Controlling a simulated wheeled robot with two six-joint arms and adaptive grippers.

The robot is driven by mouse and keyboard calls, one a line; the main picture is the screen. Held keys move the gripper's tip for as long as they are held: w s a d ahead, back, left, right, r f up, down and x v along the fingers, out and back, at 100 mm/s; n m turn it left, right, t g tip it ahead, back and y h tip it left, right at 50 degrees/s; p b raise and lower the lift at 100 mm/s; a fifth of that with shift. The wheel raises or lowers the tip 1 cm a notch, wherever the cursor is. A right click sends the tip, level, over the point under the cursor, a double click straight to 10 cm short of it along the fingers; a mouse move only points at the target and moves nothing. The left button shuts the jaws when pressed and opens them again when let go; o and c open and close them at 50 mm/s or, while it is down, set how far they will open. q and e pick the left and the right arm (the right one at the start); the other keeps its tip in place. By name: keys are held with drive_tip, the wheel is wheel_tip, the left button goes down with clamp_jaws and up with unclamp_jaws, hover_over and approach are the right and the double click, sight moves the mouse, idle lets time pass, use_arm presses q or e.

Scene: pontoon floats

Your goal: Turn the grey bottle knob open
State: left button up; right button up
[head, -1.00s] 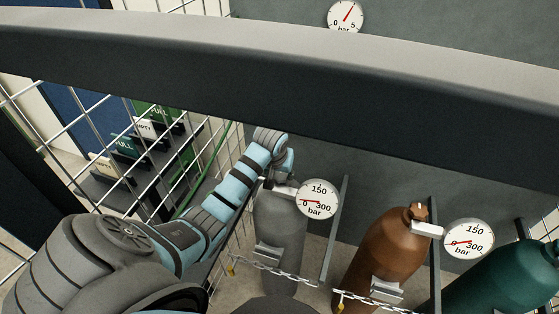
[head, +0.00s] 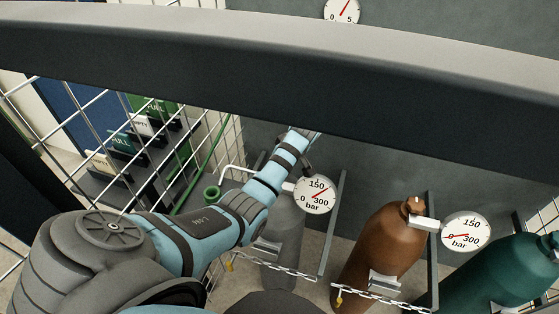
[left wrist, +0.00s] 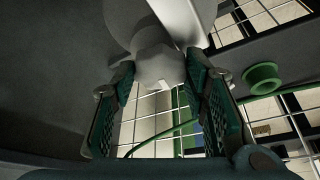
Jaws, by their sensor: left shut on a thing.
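The grey bottle (head: 283,232) stands behind a chain at the middle, partly covered by my left arm. Its round gauge (head: 315,195) faces me; the needle is too small to read surely. The pale grey knob (left wrist: 157,66) shows in the left wrist view, at the top of the bottle. My left gripper (left wrist: 160,105) has one finger on each side of the knob and is shut on it. My right gripper is not in view.
A brown bottle (head: 377,255) and a teal bottle (head: 500,275) stand to the right. A thick grey bar (head: 300,75) crosses the view. A wire mesh fence (head: 75,140) is at the left. A green flanged pipe end (head: 212,193) is beside the grey bottle; it shows in the wrist view (left wrist: 262,79).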

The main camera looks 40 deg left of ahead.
use_arm(q)
drive_tip(key=n+g, duration=0.1)
drive_tip(key=n, duration=0.1)
drive_tip(key=shift+w+n+b, duration=0.15)
drive_tip(key=shift+n+b, duration=0.15)
drive_tip(key=shift+n, duration=0.1)
drive_tip(key=n+b, duration=0.1)
drive_tip(key=n+g, duration=0.1)
drive_tip(key=shift+w+f+n+b, duration=0.1)
drive_tip(key=shift+f+n+b, duration=0.1)
drive_tip(key=shift+n+b, duration=0.2)
drive_tip(key=n+b, duration=0.2)
drive_tip(key=n+g+b, duration=0.1)
drive_tip(key=b, duration=0.1)
drive_tip(key=shift+w+n+g+h+b, duration=0.1)
drive_tip(key=shift+n+g+h+b, duration=0.2)
drive_tip(key=shift+n, duration=0.1)
drive_tip(key=shift+r+n+b, duration=0.1)
drive_tip(key=shift+n+b, duration=0.6)
drive_tip(key=shift+b, duration=0.25)
drive_tip(key=shift+g, duration=0.3)
drive_tip(key=o, duration=1.1)
drive_tip(key=shift+a, duration=0.1)
drive_tip(key=shift+o, duration=0.2)
drive_tip(key=shift+r, duration=0.1)
